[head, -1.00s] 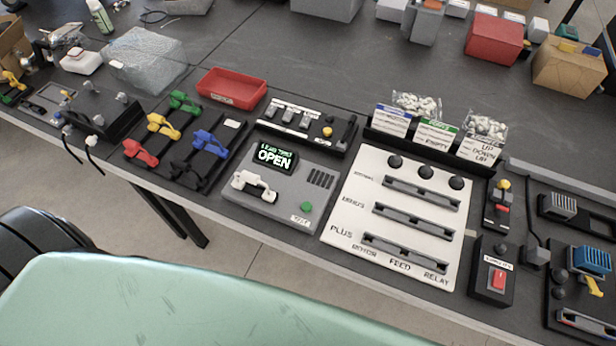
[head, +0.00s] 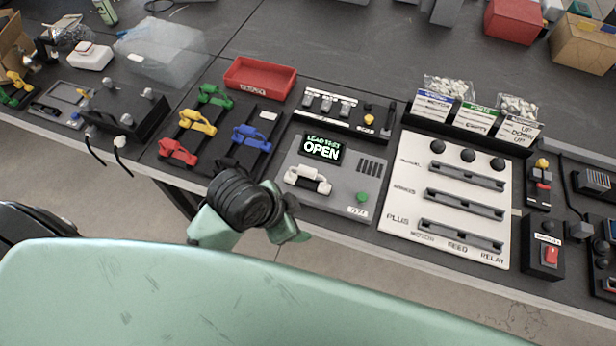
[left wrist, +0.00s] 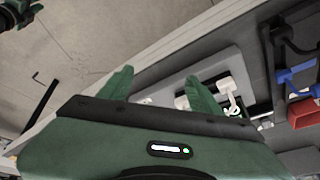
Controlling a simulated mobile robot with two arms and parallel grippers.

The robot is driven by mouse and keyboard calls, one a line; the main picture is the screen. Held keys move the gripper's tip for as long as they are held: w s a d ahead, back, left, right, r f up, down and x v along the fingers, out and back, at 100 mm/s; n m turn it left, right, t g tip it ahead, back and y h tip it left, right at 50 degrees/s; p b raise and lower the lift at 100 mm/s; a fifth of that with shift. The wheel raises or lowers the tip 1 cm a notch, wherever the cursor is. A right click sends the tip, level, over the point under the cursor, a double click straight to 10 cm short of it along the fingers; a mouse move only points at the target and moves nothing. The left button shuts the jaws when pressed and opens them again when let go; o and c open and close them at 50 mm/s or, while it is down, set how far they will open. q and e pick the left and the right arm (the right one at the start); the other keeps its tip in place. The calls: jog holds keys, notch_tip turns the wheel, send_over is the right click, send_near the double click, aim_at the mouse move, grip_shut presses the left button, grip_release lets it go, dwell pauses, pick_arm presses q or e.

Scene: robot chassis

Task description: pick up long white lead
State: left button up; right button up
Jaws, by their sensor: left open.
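A white lead (head: 308,179) lies across the front left of the grey test box (head: 350,190), whose screen reads OPEN. In the left wrist view the white lead (left wrist: 228,90) shows beside and partly behind a finger. My left gripper (head: 290,228) is low at the table's front edge, just in front of the lead; its fingers are mostly hidden in the head view. In the left wrist view the gripper (left wrist: 160,75) is open, with nothing held between its fingers. A dark green and black part, probably of my right arm, shows in that view's top left corner.
Red, yellow, green and blue leads (head: 252,137) sit on a black rack left of the box. A black box (head: 125,112) with two white-ended cables stands further left. A white panel (head: 400,225) with slots is to the right. A red tray (head: 260,78) is behind.

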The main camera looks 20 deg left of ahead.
pick_arm(q)
jog(key=w+d+r+m+h, duration=0.1)
jog(key=w+d+r+m, duration=0.1)
jog(key=w+d+m, duration=0.4)
notch_tip(320, 180, up, 6)
jog(key=m+g+y, duration=0.3)
jog(key=m+y, duration=0.1)
jog(key=m, duration=1.7)
send_over(307, 169)
jog(key=shift+w+d+f, duration=0.1)
jog(key=shift+w+f, duration=0.05)
jog(key=shift+a+g, duration=0.2)
jog(key=shift+g, duration=0.1)
jog(key=shift+f, duration=0.45)
notch_tip(307, 169, down, 6)
jog(key=shift+d+r+p, duration=0.1)
jog(key=shift+r+p, duration=0.15)
jog(key=shift+p, duration=0.9)
jog(key=shift+f, duration=0.55)
grip_shut()
pick_arm(e)
jog(key=shift+s+a+r, duration=0.1)
jog(key=shift+a+r, duration=0.05)
jog(key=shift+r, duration=0.45)
jog(key=shift+a+r, duration=0.1)
jog(key=shift+r, duration=0.45)
